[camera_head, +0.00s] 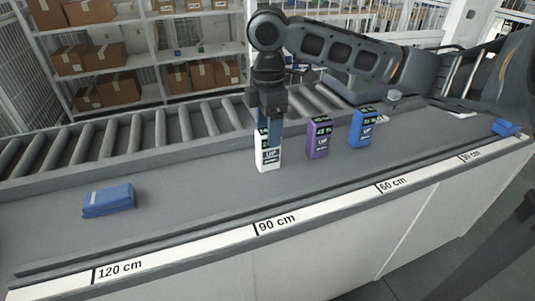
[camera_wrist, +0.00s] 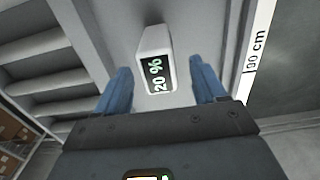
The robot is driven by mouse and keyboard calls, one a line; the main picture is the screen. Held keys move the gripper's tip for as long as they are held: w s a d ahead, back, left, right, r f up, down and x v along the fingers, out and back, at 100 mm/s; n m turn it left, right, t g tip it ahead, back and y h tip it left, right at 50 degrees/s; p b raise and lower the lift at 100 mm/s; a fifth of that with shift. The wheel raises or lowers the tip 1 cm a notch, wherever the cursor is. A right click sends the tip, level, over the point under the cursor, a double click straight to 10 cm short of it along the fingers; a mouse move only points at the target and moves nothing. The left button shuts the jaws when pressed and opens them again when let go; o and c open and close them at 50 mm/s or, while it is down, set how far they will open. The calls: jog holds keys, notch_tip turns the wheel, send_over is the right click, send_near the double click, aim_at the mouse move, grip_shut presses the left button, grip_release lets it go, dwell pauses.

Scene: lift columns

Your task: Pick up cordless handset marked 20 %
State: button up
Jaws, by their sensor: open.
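The white cordless handset (camera_head: 268,159) stands upright on the grey counter, the leftmost of three handsets. Its top label reads 20 % in the wrist view (camera_wrist: 155,72). My gripper (camera_head: 269,133) points down at its top, and its blue fingers overlap the upper part in the head view. In the wrist view the fingers are spread apart, one on each side of the handset, with visible gaps. The gripper is open and holds nothing. A purple handset (camera_head: 318,141) and a blue handset (camera_head: 361,128) stand to the right; their top figures are hard to read.
A roller conveyor (camera_head: 120,140) runs behind. A distance scale (camera_head: 330,208) marks the front edge.

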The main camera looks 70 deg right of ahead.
aim_at(268, 149)
notch_tip(268, 149, down, 5)
jog(key=shift+d, duration=0.1)
dwell(0.3)
jog(key=c, duration=1.1)
jog(key=shift+w, duration=0.1)
jog(key=shift+c, duration=0.5)
jog(key=shift+r, duration=0.15)
